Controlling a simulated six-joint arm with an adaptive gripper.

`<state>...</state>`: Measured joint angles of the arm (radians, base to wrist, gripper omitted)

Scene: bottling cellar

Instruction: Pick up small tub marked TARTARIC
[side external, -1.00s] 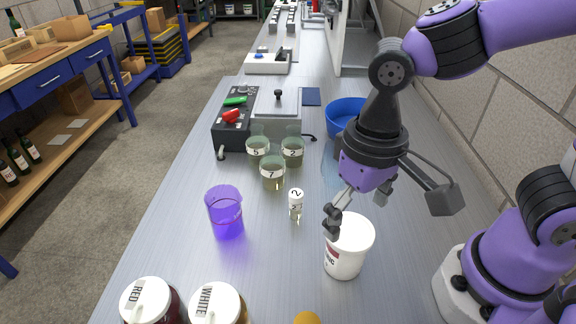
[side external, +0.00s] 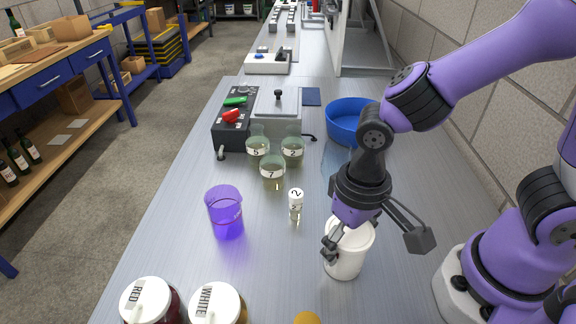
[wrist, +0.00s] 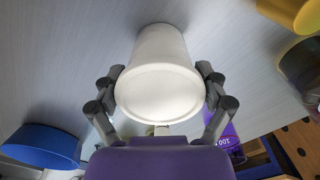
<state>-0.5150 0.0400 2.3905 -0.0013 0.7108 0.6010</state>
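A white tub (side external: 345,260) stands upright on the bench near its right side. My gripper (side external: 335,245) is lowered over it and hides part of its top and side. No lettering on it can be read now. In the wrist view the tub (wrist: 160,90) fills the middle, its pale round top towards the camera. The two fingers of my gripper (wrist: 160,78) stand wide apart, one on each side of the tub, close to its wall. Whether the pads press on it cannot be made out.
A small vial (side external: 296,205) and a purple beaker (side external: 226,214) stand left of the tub. Jugs marked RED (side external: 148,300) and WHITE (side external: 217,303) and an orange object (side external: 307,318) are at the front.

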